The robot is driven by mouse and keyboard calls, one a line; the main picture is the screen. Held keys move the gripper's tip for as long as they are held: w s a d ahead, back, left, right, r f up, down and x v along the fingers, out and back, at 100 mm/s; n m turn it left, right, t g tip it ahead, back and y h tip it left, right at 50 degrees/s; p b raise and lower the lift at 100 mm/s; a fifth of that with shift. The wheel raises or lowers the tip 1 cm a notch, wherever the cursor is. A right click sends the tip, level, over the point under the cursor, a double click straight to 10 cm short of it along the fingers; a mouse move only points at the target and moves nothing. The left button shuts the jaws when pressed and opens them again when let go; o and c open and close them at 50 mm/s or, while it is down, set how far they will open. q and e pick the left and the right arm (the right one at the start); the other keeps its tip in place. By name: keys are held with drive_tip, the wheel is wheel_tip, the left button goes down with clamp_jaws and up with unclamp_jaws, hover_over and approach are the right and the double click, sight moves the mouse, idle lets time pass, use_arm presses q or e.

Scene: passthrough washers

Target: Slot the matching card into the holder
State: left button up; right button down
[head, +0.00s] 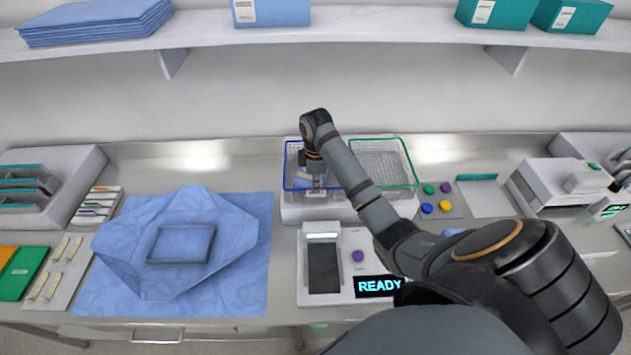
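My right gripper (316,184) points down into the blue-rimmed wire basket (291,170) at the back middle of the counter. It is small in view, so whether its fingers are open or shut, or hold anything, is unclear. My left gripper is out of view. Small pale cards or strips with coloured edges (96,205) stand in a rack on the left. I cannot tell which card matches, or which thing is the holder.
A green-rimmed basket (408,160) stands beside the blue one. In front is a console with a READY display (377,286). Coloured round knobs (428,207) and a white machine (562,185) are at right. A shelf (340,22) runs overhead.

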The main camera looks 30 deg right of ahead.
drive_tip(key=shift+w+f, duration=0.1)
drive_tip(key=shift+f, duration=0.05)
drive_tip(key=c, duration=1.4)
unclamp_jaws()
drive_tip(key=shift+c, duration=0.2)
